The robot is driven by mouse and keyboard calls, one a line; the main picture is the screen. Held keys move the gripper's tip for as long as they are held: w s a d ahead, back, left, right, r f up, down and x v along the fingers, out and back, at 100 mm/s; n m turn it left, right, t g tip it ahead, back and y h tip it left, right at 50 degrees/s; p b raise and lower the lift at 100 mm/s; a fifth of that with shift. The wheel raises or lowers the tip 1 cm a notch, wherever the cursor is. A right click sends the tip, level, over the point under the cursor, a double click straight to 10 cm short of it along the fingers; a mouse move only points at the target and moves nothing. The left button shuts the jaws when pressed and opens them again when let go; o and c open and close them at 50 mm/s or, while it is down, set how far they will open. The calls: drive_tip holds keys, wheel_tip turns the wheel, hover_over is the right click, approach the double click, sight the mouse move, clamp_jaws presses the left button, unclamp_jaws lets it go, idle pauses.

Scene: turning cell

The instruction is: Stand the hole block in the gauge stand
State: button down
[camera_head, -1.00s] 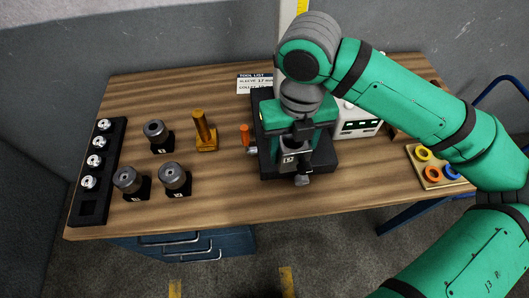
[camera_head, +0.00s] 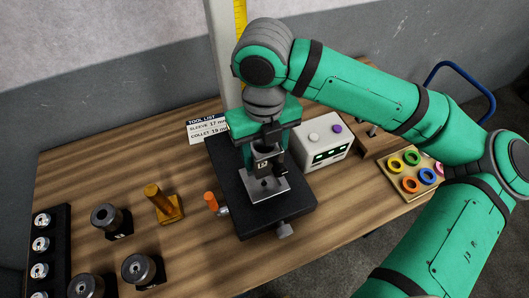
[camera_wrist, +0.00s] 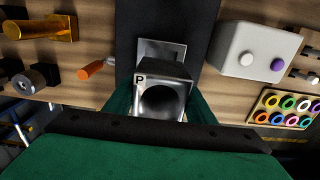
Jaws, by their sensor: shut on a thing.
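In the wrist view the hole block (camera_wrist: 163,88) shows a letter P and a wide round bore between the green-edged fingers. The gauge stand (camera_head: 222,160) has a black base, a bright metal plate (camera_head: 266,188) and a tall column with a yellow scale. The block is over the plate, seemingly just above its back part. I cannot tell whether it touches. The plate also shows past the block in the wrist view (camera_wrist: 160,47).
An orange-handled tool (camera_head: 211,201) and a brass post (camera_head: 160,203) are left of the stand. Dark round holders (camera_head: 110,220) stand farther left. A grey display box (camera_head: 322,140) is close on the right, with a tray of coloured rings (camera_head: 411,178) beyond.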

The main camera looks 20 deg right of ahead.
wheel_tip(320, 180, down, 3)
drive_tip(key=shift+f, duration=1.6)
drive_tip(key=shift+f, duration=0.1)
